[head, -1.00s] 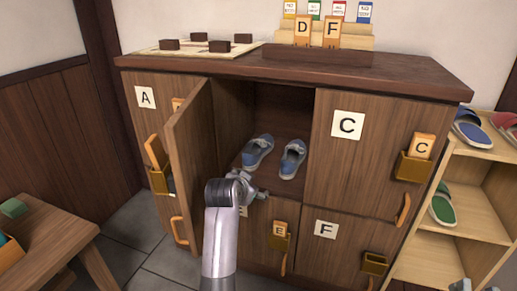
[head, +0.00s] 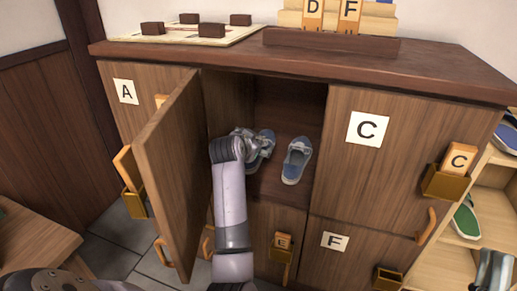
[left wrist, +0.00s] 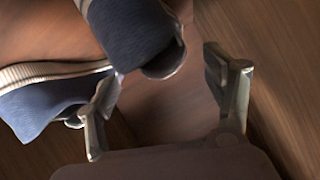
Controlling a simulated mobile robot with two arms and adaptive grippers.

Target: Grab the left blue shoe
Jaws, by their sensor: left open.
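The left blue shoe (head: 266,146) lies in the open middle compartment, partly hidden behind my left gripper (head: 246,146). The other blue shoe (head: 297,160) lies to its right. In the left wrist view my left gripper (left wrist: 161,68) is open with nothing clasped between its fingers. In that view one blue shoe (left wrist: 130,32) is at the top, its end close to the gap between the fingers. Another blue shoe (left wrist: 40,103) is at the left, close to or behind the left finger. I cannot tell whether either finger touches a shoe. A grey part at the lower right edge may be my right gripper (head: 494,270).
The open door (head: 172,175) stands just left of my left arm. The closed C door (head: 385,150) bounds the compartment on the right. A wooden bench (head: 40,240) is at lower left and an open shelf (head: 490,205) with footwear at right.

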